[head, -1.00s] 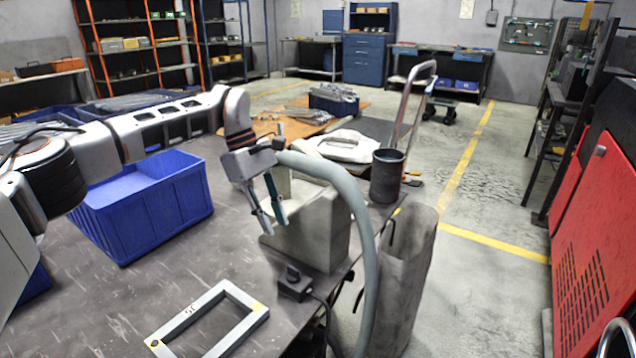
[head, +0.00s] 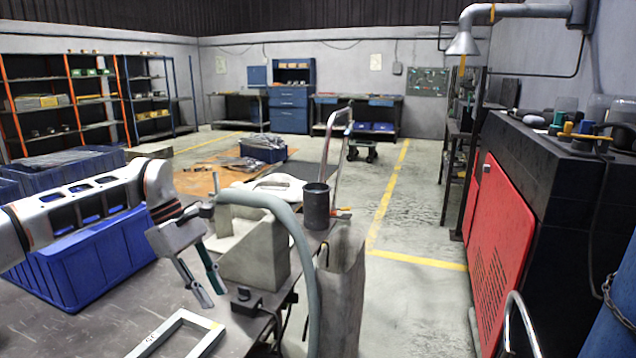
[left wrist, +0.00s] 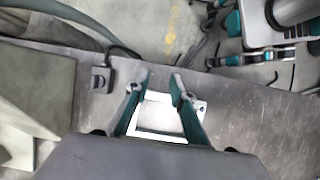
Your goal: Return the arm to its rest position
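My left arm comes in from the left in the head view, reaching over the dark table. Its gripper (head: 208,289) points down with its two fingers apart and nothing between them. It hangs in front of a grey block-shaped holder. A pale rectangular metal frame (head: 165,341) lies flat on the table below and nearer, cut off by the lower picture edge. In the left wrist view the frame (left wrist: 160,136) shows beyond and between the open fingertips (left wrist: 155,88), apart from them as far as I can tell.
A blue bin (head: 85,262) stands on the table beneath the left arm. The grey holder (head: 262,262), a thick grey hose (head: 297,250) and a dark cup (head: 316,207) are close right of the gripper. A red cabinet (head: 500,225) stands right; the floor between is mostly clear.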

